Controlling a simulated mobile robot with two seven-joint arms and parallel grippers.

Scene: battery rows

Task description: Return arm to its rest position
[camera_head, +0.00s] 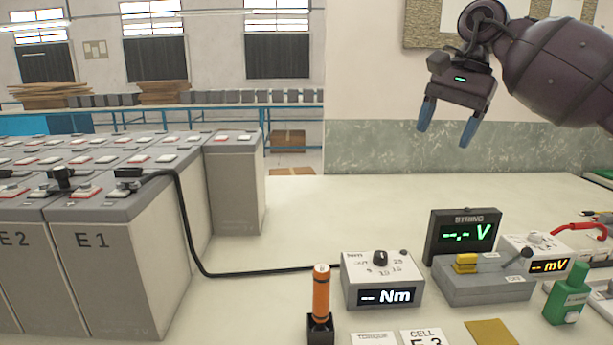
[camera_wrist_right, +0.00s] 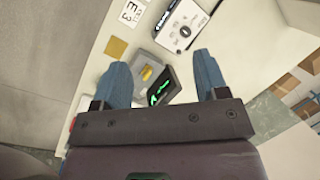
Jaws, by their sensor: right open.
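My right gripper (camera_head: 447,128) is raised above the table at the upper right of the head view, in front of the wall. Its two blue fingers are apart with nothing between them. In the right wrist view the open fingers (camera_wrist_right: 165,85) show with the table far beyond them. My right arm (camera_head: 560,65) comes in from the right edge. My left gripper is in neither view.
Grey battery blocks (camera_head: 110,260) fill the left. On the table stand an Nm box (camera_head: 382,282) with a black cable, an orange-handled tool (camera_head: 321,295) upright in a holder, a voltage display (camera_head: 464,235), a switch box (camera_head: 485,280) and a green object (camera_head: 568,295).

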